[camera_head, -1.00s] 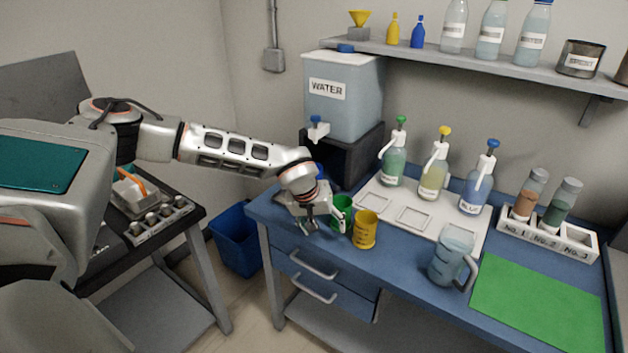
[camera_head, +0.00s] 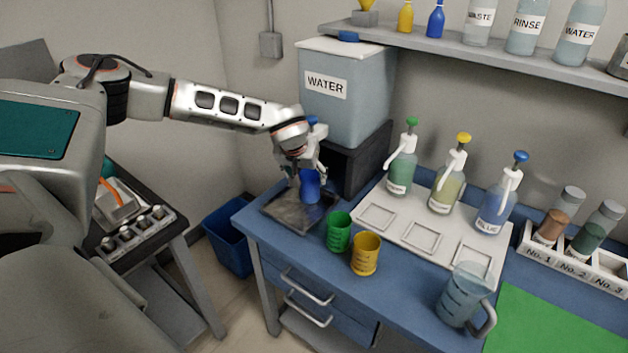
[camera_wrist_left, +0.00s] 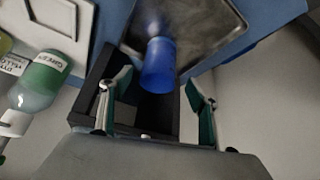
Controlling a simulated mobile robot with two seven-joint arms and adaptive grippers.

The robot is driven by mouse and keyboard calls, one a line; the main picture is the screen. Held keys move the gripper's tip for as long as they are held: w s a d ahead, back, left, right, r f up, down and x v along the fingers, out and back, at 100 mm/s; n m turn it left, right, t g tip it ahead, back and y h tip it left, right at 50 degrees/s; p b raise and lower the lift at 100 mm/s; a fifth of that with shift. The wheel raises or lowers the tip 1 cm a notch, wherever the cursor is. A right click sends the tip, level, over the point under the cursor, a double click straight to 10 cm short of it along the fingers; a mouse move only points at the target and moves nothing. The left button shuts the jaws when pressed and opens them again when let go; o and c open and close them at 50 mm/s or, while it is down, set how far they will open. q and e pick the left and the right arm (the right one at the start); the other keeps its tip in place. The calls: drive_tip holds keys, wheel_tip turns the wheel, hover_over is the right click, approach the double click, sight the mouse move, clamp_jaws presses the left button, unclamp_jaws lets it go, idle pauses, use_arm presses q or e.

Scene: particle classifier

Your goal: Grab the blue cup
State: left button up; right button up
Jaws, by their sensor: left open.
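The blue cup (camera_head: 309,188) stands on a dark metal tray (camera_head: 280,214) at the table's left end, in front of the water tank's black stand. My left gripper (camera_head: 305,172) is right at the cup's upper part and covers some of it. In the left wrist view the blue cup (camera_wrist_left: 158,66) lies ahead, between the lines of the two open fingers (camera_wrist_left: 158,86), with a gap on each side. The gripper holds nothing. My right gripper is not in view.
A green cup (camera_head: 339,232) and a yellow cup (camera_head: 366,254) stand just right of the tray. The water tank (camera_head: 343,95) on its black stand (camera_head: 362,160) is close behind the gripper. Pump bottles (camera_head: 402,170) and a clear pitcher (camera_head: 462,296) stand farther right.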

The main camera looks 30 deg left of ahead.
sight(309, 184)
use_arm(q)
drive_tip(key=shift+x, duration=1.1)
drive_tip(key=x, duration=0.4)
drive_tip(key=shift+f, duration=0.25)
drive_tip(key=shift+w+f, duration=0.2)
drive_tip(key=shift+f, duration=0.05)
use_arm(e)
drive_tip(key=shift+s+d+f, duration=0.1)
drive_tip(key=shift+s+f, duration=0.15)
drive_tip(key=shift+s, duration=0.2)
use_arm(q)
drive_tip(key=shift+c, duration=0.4)
drive_tip(key=c, duration=1.3)
drive_tip(key=shift+c, duration=0.2)
drive_tip(key=shift+s+r, duration=0.1)
drive_tip(key=shift+r, duration=0.05)
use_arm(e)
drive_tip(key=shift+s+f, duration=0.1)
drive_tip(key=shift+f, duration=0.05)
